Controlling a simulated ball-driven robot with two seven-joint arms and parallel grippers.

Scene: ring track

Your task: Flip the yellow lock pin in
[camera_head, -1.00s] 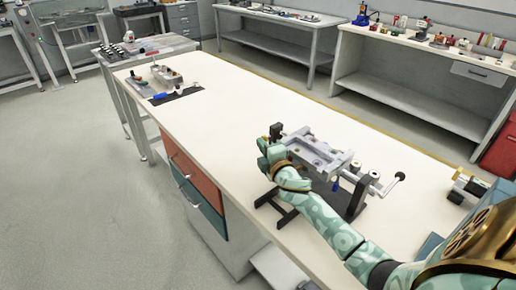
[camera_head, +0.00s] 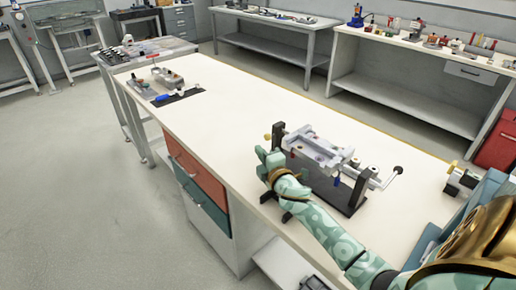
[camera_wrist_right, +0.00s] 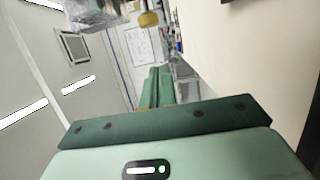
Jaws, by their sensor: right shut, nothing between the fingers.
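The yellow lock pin (camera_head: 268,137) shows as a small yellow knob on the outer left side of the fixture's black end post (camera_head: 279,143). In the right wrist view, a yellow knob (camera_wrist_right: 148,19) shows at the top, next to a grey part. My right gripper (camera_head: 262,157) is shut and empty, just below and in front of the knob and apart from it. Its green fingers (camera_wrist_right: 152,88) point towards the room in the right wrist view. The grey fixture plate (camera_head: 318,150) sits between black posts. My left gripper is out of view.
The fixture has a crank handle (camera_head: 396,172) at its right end and stands near the white bench's (camera_head: 235,110) front edge. Tools lie at the bench's far left end. The bench middle is clear.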

